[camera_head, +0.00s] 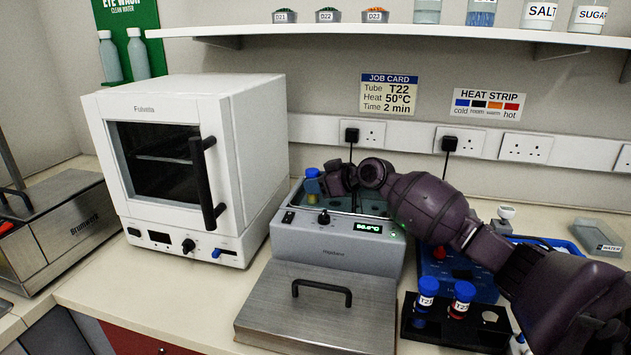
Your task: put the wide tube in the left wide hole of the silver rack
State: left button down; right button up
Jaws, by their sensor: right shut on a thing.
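A tube with a blue cap (312,173) is at the back left of the grey water bath (335,238), and its lower part looks yellowish. My right gripper (326,182) reaches over the bath from the right and is shut on this tube. The tube looks about upright. I cannot tell whether its lower end is in a hole or above one. The silver rack cannot be made out clearly; the bath's opening is partly hidden by my right gripper and arm. My left gripper is not in view.
The bath's steel lid (318,312) lies in front of it. A black rack (470,334) with two blue-capped tubes stands at the right, beside a blue block (482,290). A white oven (185,165) stands left of the bath. A shelf (400,35) runs above.

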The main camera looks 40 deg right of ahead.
dwell(0.4)
jog(key=o, duration=1.1)
jog(key=shift+c, duration=0.2)
